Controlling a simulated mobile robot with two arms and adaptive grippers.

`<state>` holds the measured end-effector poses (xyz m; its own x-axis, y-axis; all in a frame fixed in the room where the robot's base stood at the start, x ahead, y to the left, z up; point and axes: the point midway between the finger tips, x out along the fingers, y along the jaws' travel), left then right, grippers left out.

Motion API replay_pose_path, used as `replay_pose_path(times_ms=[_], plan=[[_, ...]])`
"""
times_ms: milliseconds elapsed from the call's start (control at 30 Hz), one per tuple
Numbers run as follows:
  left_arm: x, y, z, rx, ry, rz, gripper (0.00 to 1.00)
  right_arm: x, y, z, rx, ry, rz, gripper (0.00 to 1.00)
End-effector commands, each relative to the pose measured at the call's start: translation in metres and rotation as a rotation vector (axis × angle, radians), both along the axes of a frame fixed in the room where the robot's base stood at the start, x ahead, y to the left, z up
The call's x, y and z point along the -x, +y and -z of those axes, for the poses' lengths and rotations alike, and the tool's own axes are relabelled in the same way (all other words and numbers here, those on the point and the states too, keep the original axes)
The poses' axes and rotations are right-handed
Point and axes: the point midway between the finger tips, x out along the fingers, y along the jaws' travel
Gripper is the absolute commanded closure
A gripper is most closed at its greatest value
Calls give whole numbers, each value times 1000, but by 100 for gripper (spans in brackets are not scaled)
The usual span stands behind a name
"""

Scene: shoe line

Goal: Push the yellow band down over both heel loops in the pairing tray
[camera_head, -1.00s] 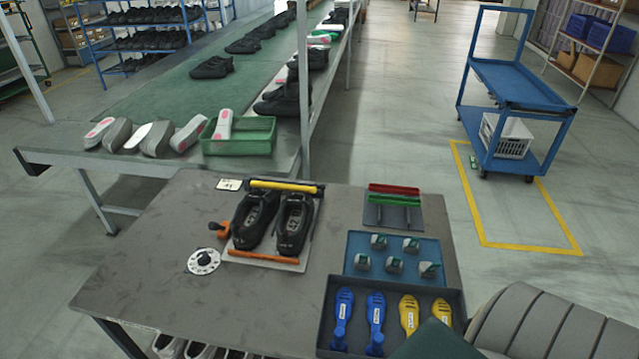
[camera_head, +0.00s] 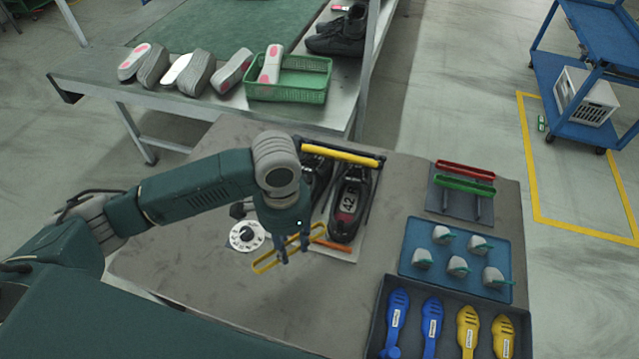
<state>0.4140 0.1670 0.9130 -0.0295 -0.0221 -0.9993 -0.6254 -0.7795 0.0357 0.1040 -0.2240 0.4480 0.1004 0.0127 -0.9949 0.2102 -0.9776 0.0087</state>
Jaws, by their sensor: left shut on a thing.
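My left gripper (camera_head: 290,250) reaches in from the left and points down over the table. It is shut on a thin yellow band (camera_head: 263,265), a long narrow loop held slanted near the front of the pairing tray (camera_head: 346,254). The band is apart from the shoes in the picture; its exact height is hard to tell. A black right-hand shoe (camera_head: 351,195) with a "42" label stands in the tray. The other black shoe (camera_head: 317,170) is mostly hidden behind my arm. The heel loops cannot be made out clearly. My right gripper is not in view.
A yellow bar (camera_head: 340,153) crosses the tray's back. A white dial (camera_head: 247,236) lies left of the gripper. To the right are a rack with red and green bars (camera_head: 464,184), a blue tray (camera_head: 410,262) of grey pieces, and a dark box (camera_head: 376,325) of blue and yellow shoe forms.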

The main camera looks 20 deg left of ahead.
Motion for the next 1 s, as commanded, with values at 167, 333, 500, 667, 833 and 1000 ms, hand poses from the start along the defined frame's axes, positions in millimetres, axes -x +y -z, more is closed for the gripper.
replay_pose_path(times_ms=[167,333,500,667,833,1000], plan=[[-48,-11,-24,7,-14,406,80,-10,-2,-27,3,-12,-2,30],[-82,-14,-37,4,-29,705,80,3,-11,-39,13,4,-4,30],[-100,-15,-44,-3,-37,867,80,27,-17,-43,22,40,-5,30],[-104,-15,-43,-4,-39,908,80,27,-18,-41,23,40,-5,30],[-104,-15,-38,-4,-39,908,80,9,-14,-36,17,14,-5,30],[-104,-15,-31,-5,-40,908,80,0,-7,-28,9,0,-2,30]])
